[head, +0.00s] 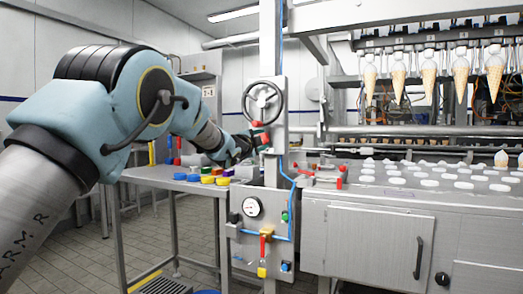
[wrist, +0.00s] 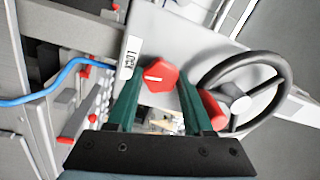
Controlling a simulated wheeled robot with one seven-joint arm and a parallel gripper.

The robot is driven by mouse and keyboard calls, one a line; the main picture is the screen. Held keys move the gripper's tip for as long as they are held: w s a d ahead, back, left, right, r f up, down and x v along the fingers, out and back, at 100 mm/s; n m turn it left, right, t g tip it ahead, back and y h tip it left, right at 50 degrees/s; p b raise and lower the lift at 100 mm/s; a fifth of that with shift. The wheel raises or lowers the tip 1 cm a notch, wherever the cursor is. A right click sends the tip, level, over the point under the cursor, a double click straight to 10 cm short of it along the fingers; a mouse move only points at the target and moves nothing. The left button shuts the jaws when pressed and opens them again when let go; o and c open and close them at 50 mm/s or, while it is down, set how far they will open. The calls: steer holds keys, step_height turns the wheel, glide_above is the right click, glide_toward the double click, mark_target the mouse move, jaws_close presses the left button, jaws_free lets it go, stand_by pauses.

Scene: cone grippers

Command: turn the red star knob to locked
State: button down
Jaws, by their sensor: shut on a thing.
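The red star knob (wrist: 160,75) sits on a grey metal plate in the wrist view. A short white mark shows on its face, towards the left. My gripper (wrist: 158,84) has its two green fingers on either side of the knob, shut on it. A white label (wrist: 129,57) with dark lettering is on the plate, just left of the knob. In the head view my gripper (head: 257,137) is at the upright post, just below the handwheel, and the arm hides part of that spot.
A black handwheel (wrist: 240,103) is close at the right of the gripper, with a red cylinder (wrist: 213,108) beside its rim. A blue hose (wrist: 55,83) runs at the left. In the head view a gauge (head: 252,207) and a red-handled valve (head: 265,240) are lower on the post.

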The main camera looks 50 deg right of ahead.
steer(key=shift+f+m+b, duration=0.1)
steer(key=shift+m+b, duration=0.35)
steer(key=shift+m, duration=0.15)
steer(key=shift+c, duration=1.5)
jaws_free()
steer(key=shift+r, duration=0.2)
